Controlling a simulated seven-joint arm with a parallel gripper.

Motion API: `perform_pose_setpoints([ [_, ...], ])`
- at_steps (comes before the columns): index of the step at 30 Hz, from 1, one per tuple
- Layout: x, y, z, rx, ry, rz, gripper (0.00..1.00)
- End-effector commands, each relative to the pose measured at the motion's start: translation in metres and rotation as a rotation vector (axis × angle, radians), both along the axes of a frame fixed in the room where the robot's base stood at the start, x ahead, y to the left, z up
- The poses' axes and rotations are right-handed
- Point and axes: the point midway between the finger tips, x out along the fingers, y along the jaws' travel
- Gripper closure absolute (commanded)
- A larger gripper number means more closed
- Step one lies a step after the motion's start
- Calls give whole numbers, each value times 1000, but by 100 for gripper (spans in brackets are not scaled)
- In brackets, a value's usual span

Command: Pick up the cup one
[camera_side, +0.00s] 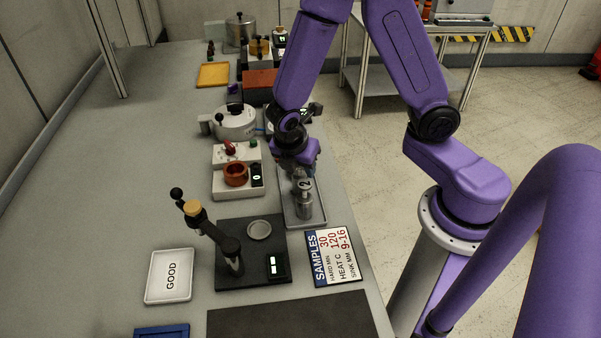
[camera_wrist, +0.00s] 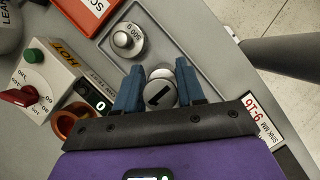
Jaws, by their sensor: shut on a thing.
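My gripper (camera_wrist: 158,90) has its two blue fingers closed on either side of a metal cup marked 1 (camera_wrist: 159,94), cup one. In the side view my gripper (camera_side: 301,168) is over the far part of a grey tray (camera_side: 318,214), and it largely hides cup one. I cannot tell whether cup one is clear of the tray floor.
A 500 g weight (camera_wrist: 127,41) sits on the tray. A heater block (camera_side: 226,185) with an orange ring (camera_side: 235,174) stands left of the tray. A black tester (camera_side: 228,252), a GOOD tray (camera_side: 170,275) and a SAMPLES card (camera_side: 332,256) lie nearer.

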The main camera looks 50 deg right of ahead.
Motion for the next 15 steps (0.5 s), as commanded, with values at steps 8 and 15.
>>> perform_pose_setpoints([
  [8,1,1,15,1,-4,1,100],
  [15,-11,0,44,3,-4,2,100],
])
